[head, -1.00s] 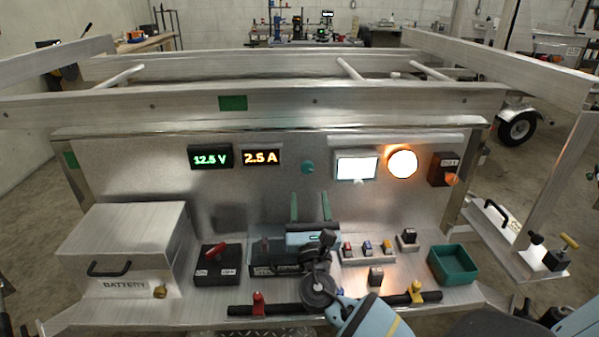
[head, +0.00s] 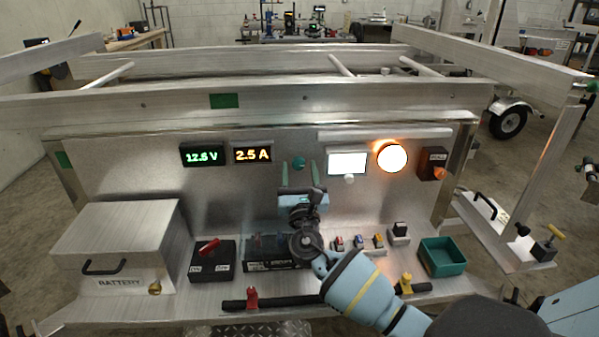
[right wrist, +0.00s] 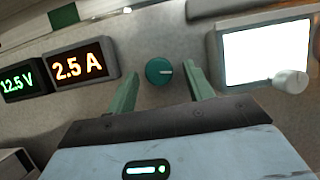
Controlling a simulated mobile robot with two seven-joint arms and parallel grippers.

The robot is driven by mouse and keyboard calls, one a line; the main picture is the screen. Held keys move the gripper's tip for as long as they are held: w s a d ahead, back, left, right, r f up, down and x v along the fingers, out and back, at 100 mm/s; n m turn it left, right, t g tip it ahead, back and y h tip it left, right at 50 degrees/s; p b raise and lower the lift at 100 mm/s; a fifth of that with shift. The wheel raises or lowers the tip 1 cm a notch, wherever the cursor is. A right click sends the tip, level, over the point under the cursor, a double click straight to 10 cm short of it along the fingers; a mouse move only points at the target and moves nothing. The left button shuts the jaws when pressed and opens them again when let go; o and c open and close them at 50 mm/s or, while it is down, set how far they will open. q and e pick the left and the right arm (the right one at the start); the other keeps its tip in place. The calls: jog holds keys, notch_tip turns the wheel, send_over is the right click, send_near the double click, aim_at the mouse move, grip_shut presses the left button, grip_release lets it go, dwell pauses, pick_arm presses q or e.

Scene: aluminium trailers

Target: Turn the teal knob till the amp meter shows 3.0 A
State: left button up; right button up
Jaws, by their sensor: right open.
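The teal knob (head: 299,163) is on the upright metal panel, right of the amp meter (head: 252,154). The meter reads 2.5 A in orange. My left gripper is not in view.
A voltmeter (head: 201,156) reads 12.5 V. A lit white screen (head: 347,163) and a glowing round lamp (head: 392,157) are right of the knob. Below stand a red-lever switch box (head: 212,262), a battery box (head: 118,240) and a teal tray (head: 442,256).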

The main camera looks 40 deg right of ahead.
jog(key=shift+c, duration=0.3)
jog(key=c, duration=0.9)
jog(key=shift+m, duration=0.3)
